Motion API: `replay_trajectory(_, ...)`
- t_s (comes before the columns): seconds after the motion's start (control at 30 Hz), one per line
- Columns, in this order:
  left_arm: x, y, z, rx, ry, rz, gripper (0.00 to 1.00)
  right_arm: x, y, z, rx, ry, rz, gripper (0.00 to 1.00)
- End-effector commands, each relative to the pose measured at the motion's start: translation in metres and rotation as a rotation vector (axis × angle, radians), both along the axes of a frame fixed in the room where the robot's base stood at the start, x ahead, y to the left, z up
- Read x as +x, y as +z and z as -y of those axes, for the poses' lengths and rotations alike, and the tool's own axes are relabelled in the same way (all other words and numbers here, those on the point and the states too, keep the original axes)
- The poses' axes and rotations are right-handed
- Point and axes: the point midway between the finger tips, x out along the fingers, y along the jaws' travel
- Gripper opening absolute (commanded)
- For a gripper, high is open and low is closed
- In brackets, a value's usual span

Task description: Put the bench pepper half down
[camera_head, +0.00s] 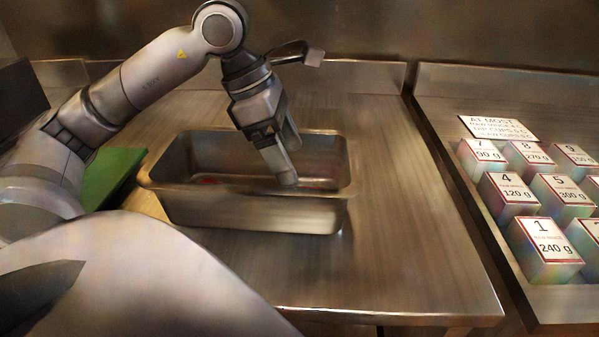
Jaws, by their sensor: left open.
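A deep steel pan (255,212) stands on the steel bench. Inside it, on the floor at the left, a small bit of red (208,181) shows just above the near rim; it may be the pepper half, but most of it is hidden by the pan wall. My left gripper (286,165) reaches down over the right part of the pan, fingers pointing down, open. I see nothing between its fingers. The fingertips are near the pan's near rim; I cannot tell if they touch it. My right gripper is not in view.
A green board (110,178) lies left of the pan, partly behind my arm. Numbered weight boxes (541,246) and a sign (499,128) stand on the right counter, past a raised seam. The bench right of the pan is clear.

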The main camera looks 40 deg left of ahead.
Motion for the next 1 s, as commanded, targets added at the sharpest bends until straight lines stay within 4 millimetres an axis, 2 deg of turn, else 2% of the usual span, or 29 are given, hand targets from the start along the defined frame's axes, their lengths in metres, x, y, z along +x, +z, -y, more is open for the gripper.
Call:
replay_trajectory(0.03,-0.002,0.012,-0.004,0.000,0.002,0.003,0.84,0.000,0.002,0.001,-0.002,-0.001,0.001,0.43)
replay_trajectory(0.1,-0.005,0.023,-0.007,0.000,0.001,0.003,0.84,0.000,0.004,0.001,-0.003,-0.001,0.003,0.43)
replay_trajectory(0.3,-0.010,0.039,-0.012,-0.001,0.000,0.001,0.84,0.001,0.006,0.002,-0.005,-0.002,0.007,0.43)
replay_trajectory(1.0,-0.011,0.041,-0.013,-0.001,0.000,-0.001,0.84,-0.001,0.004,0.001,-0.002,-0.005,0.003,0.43)
